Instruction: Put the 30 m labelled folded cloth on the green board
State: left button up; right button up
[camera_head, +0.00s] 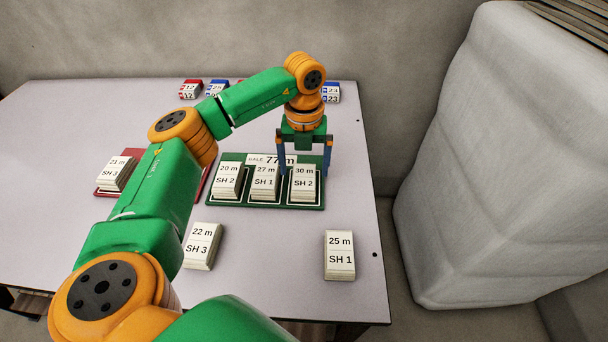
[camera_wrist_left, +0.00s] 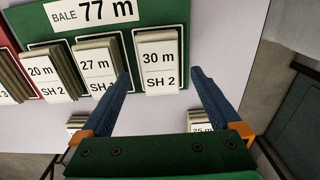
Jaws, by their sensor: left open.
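The 30 m SH 2 folded cloth (camera_head: 302,187) lies in the right slot of the green board (camera_head: 234,204). It also shows in the left wrist view (camera_wrist_left: 158,65), squarely within the slot's white outline. Beside it on the board are the 27 m SH 1 cloth (camera_head: 264,184) and the 20 m SH 2 cloth (camera_head: 227,182). A BALE 77 m label (camera_head: 270,160) is at the board's back. My left gripper (camera_head: 305,172) is open and empty, its fingers to either side of the 30 m cloth, with gaps in the left wrist view. My right gripper is out of view.
A 22 m SH 3 cloth (camera_head: 202,246) and a 25 m SH 1 cloth (camera_head: 339,255) lie in front of the board. A 21 m SH 3 cloth (camera_head: 116,173) is on a red board at left. Small red and blue labelled items stand at the back. A large grey block (camera_head: 500,170) is at right.

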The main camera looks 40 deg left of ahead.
aim_at(304, 177)
pick_arm(q)
notch_tip(304, 177, up, 8)
jog(key=shift+r+p, duration=0.2)
jog(key=shift+p, duration=0.15)
